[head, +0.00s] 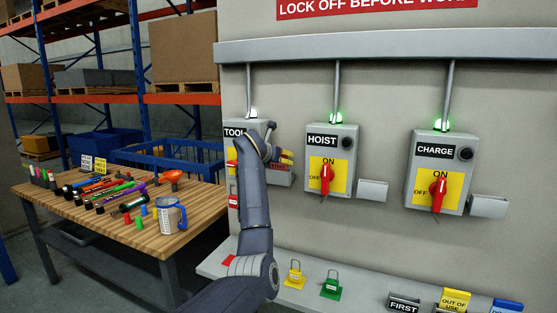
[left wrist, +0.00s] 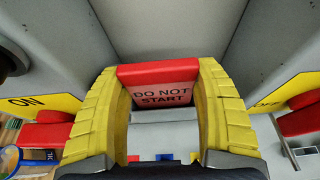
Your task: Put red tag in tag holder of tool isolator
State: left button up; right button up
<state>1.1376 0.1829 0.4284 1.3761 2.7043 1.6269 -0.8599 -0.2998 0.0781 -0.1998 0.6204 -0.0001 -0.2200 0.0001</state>
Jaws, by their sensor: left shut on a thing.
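The red tag (left wrist: 158,88), reading DO NOT START, stands between the yellow fingers of my left gripper (left wrist: 160,100) in the left wrist view. My left gripper (head: 284,157) is shut on it beside the TOOL isolator (head: 233,133) in the head view. The tag holder (head: 281,179) is a small grey box right of that isolator, just below the fingers. I cannot tell whether the tag's lower edge is inside it. My forearm hides most of the TOOL isolator. My right gripper is not in view.
The HOIST isolator (head: 331,155) and CHARGE isolator (head: 439,170) stand to the right, each with an empty-looking grey holder beside it. A shelf below carries yellow (head: 295,275) and green (head: 331,285) padlocks and other tags (head: 455,300). A cluttered workbench (head: 100,215) is at left.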

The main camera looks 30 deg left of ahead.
pick_arm(q)
jog(key=shift+f, duration=0.25)
jog(key=o, duration=0.9)
jog(key=shift+s+r, duration=0.2)
jog(key=shift+r, duration=0.05)
jog(key=v, duration=1.1)
jog(key=shift+s+d, duration=0.1)
jog(key=shift+s, duration=0.2)
